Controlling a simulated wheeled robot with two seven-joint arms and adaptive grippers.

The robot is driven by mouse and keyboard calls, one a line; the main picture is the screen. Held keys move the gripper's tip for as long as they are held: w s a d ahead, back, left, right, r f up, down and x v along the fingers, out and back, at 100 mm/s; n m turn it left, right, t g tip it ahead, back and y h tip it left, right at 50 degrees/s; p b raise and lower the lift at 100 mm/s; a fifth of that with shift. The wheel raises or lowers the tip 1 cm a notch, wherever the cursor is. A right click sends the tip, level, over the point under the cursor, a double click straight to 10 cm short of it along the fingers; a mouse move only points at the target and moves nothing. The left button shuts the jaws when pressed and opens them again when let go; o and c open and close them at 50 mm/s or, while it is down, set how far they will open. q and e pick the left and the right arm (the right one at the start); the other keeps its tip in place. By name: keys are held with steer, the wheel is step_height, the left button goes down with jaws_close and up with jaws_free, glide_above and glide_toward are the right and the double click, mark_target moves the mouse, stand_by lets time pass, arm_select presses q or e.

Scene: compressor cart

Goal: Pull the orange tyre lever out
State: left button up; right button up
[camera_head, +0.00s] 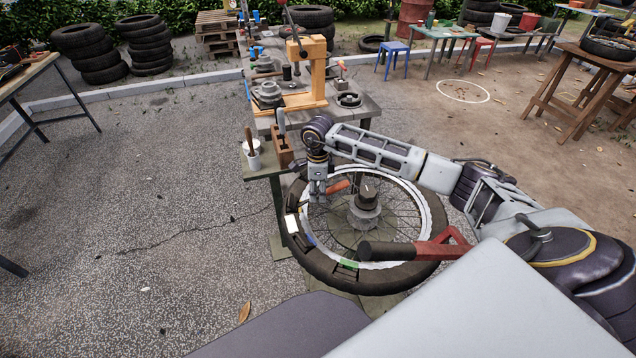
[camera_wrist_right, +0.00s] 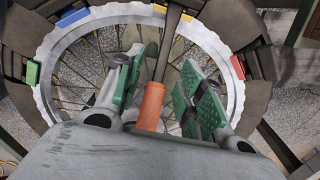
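The tyre lever's orange handle (camera_head: 339,187) shows over the spokes of the wheel (camera_head: 432,208), beside my right gripper. In the wrist view the orange handle (camera_wrist_right: 152,104) lies between the fingers, with its grey shaft running up across the pale rim near a yellow mark. The shaft's far end is out of that view. My right gripper (camera_head: 317,196) is open, pointing down over the left part of the wheel. In the wrist view its green-padded fingers (camera_wrist_right: 168,92) stand either side of the handle, with visible gaps. My left gripper is not in view.
A red tool with a dark grip (camera_head: 385,250) crosses the wheel's near side. The hub (camera_head: 366,204) rises at its centre. Behind stand a white cup (camera_head: 252,156), a wooden block (camera_head: 282,147) and a bench with an orange press (camera_head: 308,80).

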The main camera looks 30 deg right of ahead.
mark_target(318, 195)
step_height(318, 195, down, 2)
steer(key=shift+f, duration=0.75)
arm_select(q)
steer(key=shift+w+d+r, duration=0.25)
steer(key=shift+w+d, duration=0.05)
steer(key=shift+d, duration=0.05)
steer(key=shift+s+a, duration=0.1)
arm_select(e)
steer(key=shift+c, duration=0.3)
jaws_close()
steer(key=shift+c, duration=2.4)
jaws_free()
jaws_close()
steer(key=shift+r, duration=0.1)
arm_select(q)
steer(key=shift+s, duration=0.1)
arm_select(e)
steer(key=shift+d, duration=0.15)
